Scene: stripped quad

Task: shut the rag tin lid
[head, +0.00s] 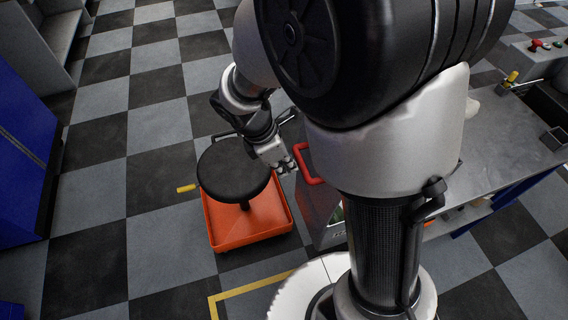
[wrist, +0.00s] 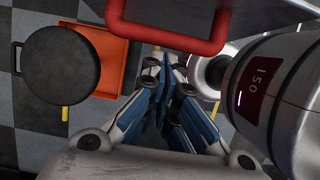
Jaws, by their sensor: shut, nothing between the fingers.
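My gripper (head: 284,168) is shut and empty. In the wrist view its fingers (wrist: 166,85) are together, with blue parts along them. A red bar handle (head: 308,165) on a grey metal panel is just right of the gripper in the head view. The handle also crosses the top of the wrist view (wrist: 165,47), just beyond the fingertips; I cannot tell if they touch. No part is plainly marked as the rag tin or its lid. The grey panel (head: 316,205) with the handle may belong to it, but my arm hides much of that area.
A stool with a round black seat (head: 232,169) and orange tray base (head: 262,226) stands left of the gripper. A grey workbench (head: 508,135) is at the right. A blue cabinet (head: 22,150) stands at the left. Checkered floor (head: 150,185) is open between cabinet and stool.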

